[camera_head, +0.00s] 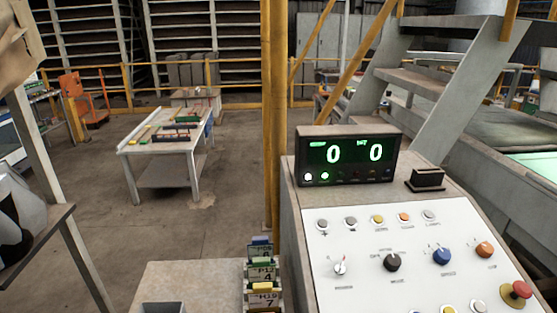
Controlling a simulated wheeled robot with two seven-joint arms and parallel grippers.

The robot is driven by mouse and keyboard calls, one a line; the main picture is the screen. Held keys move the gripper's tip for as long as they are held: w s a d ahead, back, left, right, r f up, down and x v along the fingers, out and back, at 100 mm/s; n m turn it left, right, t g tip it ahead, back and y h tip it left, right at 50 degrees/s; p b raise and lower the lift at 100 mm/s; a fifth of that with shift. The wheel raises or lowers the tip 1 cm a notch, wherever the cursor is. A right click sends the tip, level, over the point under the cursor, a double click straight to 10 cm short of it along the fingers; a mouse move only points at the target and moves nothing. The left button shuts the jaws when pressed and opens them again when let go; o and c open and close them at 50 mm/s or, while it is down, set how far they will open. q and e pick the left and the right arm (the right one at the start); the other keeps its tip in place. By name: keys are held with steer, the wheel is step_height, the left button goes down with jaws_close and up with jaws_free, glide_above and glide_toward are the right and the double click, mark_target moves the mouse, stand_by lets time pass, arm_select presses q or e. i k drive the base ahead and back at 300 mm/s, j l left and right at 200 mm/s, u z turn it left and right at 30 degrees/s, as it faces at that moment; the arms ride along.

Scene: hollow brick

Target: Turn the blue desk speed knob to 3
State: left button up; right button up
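The blue speed knob (442,257) sits on the sloped white face of the control desk (345,225) at the right. Small marks surround it and a label below it reads like "SPEED". Its pointer position is too small to read for sure. Above the panel, a black display (347,156) shows two green zeros and lit small lamps. Neither of my grippers shows in this view.
Several small buttons line the top. A yellow post (273,120) stands left of the desk.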

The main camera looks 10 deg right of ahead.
mark_target(441, 256)
steer(key=z, duration=1.45)
